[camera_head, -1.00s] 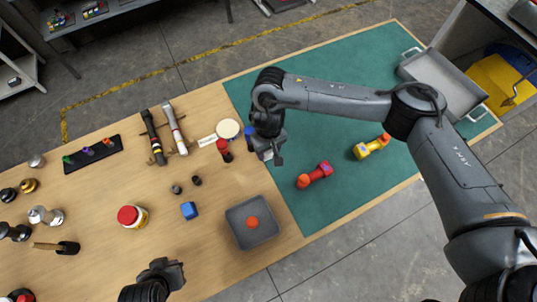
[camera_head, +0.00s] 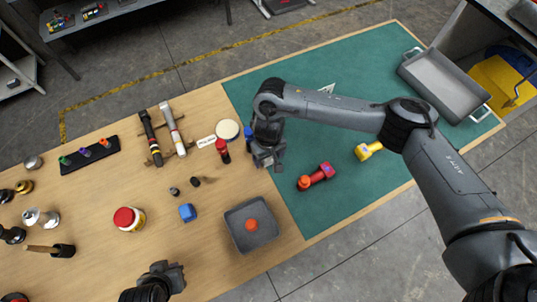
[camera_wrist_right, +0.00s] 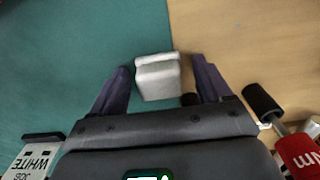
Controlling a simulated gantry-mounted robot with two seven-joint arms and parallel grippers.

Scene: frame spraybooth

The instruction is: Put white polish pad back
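A white block (camera_wrist_right: 158,78) lies at the seam of green mat and wood in the right wrist view, between my right fingertips, with a gap on each side. It may be the white polish pad; I cannot tell. A round cream disc (camera_head: 228,130) lies on the wood left of my right gripper (camera_head: 267,158), beside a small white label (camera_head: 207,141). In the right wrist view my right gripper (camera_wrist_right: 161,85) is open. My left gripper (camera_head: 167,272) is at the bottom of the head view, its finger state unclear. A sign reading WHITE (camera_wrist_right: 33,160) stands on the mat.
A red-and-black object (camera_head: 223,150) stands close left of my right gripper. A red dumbbell-shaped object (camera_head: 316,177) and a yellow one (camera_head: 368,151) lie on the mat. A grey tray (camera_head: 269,238), a blue block (camera_head: 187,212) and a red-lidded jar (camera_head: 128,218) are on the wood. A metal tray (camera_head: 440,72) is at back right.

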